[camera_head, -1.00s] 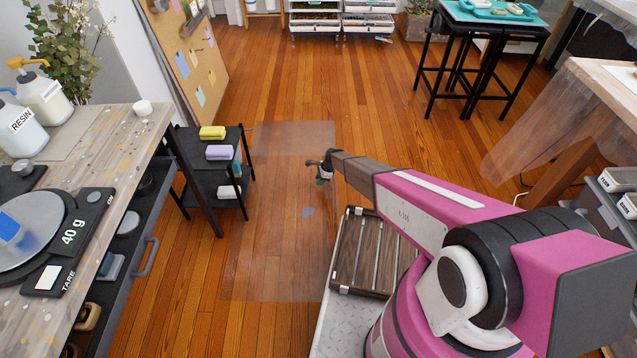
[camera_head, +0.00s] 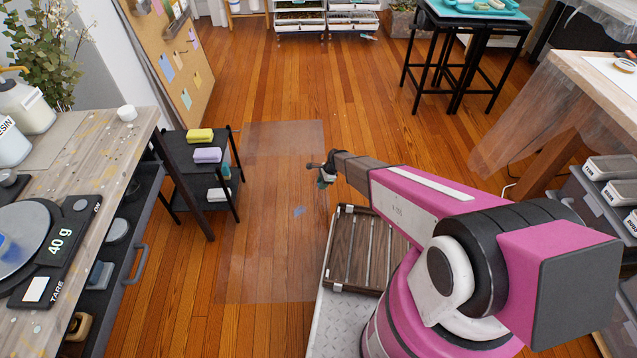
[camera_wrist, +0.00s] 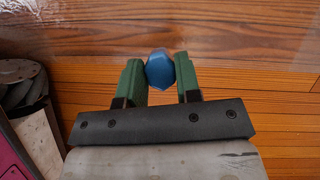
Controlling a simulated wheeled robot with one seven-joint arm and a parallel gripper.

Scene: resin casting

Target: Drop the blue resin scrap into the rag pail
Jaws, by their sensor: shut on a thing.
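The blue resin scrap (camera_wrist: 160,70) is a small rounded blue piece between the two green fingers of my gripper (camera_wrist: 161,82) in the wrist view. The fingers are shut on it, and floor boards show beyond it. In the head view my gripper (camera_head: 323,178) hangs at the end of my outstretched arm, above the clear sheet on the floor; the scrap cannot be made out there. I cannot identify a rag pail in either view.
A clear sheet (camera_head: 260,270) with a blue patch (camera_head: 299,211) lies on the floor. A black shelf cart (camera_head: 218,180) and a workbench with a scale (camera_head: 75,228) stand left. A slatted wooden tray (camera_head: 352,250) lies beside my arm. Black stools (camera_head: 462,75) stand farther back.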

